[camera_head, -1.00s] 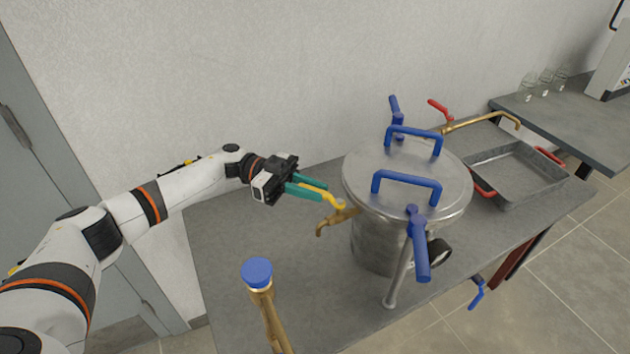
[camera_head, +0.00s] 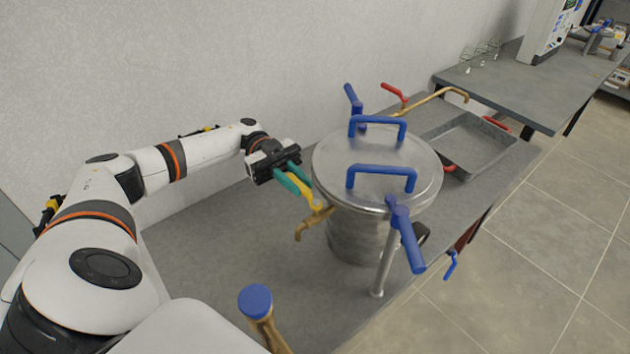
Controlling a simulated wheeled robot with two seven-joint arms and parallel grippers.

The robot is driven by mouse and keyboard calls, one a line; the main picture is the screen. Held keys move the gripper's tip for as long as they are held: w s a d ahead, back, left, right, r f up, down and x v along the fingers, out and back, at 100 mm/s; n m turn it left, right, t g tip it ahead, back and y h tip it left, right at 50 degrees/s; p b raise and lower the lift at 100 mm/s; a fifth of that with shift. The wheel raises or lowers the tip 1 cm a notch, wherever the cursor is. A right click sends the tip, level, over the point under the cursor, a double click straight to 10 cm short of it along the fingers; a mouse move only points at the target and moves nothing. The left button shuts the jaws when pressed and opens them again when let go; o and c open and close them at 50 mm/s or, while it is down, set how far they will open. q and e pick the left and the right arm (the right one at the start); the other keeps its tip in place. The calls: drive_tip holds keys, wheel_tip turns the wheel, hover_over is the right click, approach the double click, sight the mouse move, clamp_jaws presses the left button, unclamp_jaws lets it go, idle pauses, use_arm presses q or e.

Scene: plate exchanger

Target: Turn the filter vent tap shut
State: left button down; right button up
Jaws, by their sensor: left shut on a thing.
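The filter is a round steel vessel (camera_head: 362,235) with a lid (camera_head: 335,170) and two blue lid handles. The brass vent tap (camera_head: 313,222) sticks out from its left side, with its spout bent down and a yellow lever (camera_head: 309,197). My left gripper (camera_head: 298,186), with green fingers, is shut on the yellow lever, left of the vessel. The fingers partly hide the lever. My right gripper is not in view.
Blue clamp levers (camera_head: 407,240) stand at the vessel's rim. A brass pipe with a blue knob (camera_head: 255,301) rises at the front. A grey tray (camera_head: 478,150) with red handles lies behind right. The bench (camera_head: 215,240) is clear left of the vessel.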

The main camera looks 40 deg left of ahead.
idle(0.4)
use_arm(q)
drive_tip(key=c, duration=1.3)
unclamp_jaws()
drive_tip(key=shift+d, duration=0.1)
